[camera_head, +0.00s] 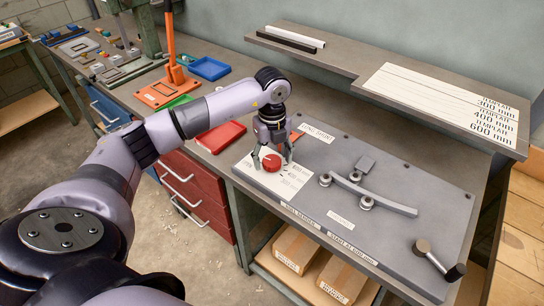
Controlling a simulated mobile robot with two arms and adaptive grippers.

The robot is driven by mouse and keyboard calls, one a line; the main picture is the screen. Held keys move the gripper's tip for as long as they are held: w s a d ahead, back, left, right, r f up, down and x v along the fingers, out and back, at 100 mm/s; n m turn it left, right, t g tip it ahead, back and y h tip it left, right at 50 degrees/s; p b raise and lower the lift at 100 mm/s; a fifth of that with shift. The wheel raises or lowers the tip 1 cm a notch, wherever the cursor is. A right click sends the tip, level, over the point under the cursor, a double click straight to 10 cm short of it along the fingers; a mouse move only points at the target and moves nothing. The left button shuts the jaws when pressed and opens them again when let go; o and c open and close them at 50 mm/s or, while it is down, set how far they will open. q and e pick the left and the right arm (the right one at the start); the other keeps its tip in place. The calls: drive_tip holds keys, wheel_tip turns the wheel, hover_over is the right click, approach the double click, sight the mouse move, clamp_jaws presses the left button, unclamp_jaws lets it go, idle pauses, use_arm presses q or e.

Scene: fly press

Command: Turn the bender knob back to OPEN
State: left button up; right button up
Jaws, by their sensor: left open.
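The bender knob (271,162) is a round red knob on a white label plate (290,186) at the left end of the grey bender plate. My left gripper (272,158) points down at the knob, with its fingers spread around or just above it. I cannot tell whether the fingers touch the knob. The knob's pointer direction and most of the label text are too small to read, and the gripper partly covers them. My right gripper is not in view.
The bender plate (400,235) carries rollers, a curved grey bar (373,194) and a lever with a dark handle (440,261). A shelf (340,60) with a template sheet (445,100) hangs behind. Red, green and blue trays (208,68) and an orange-based press stand to the left.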

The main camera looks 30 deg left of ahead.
sight(272, 161)
use_arm(q)
wheel_tip(272, 161, up, 12)
idle(0.4)
drive_tip(key=shift+f, duration=0.1)
idle(0.4)
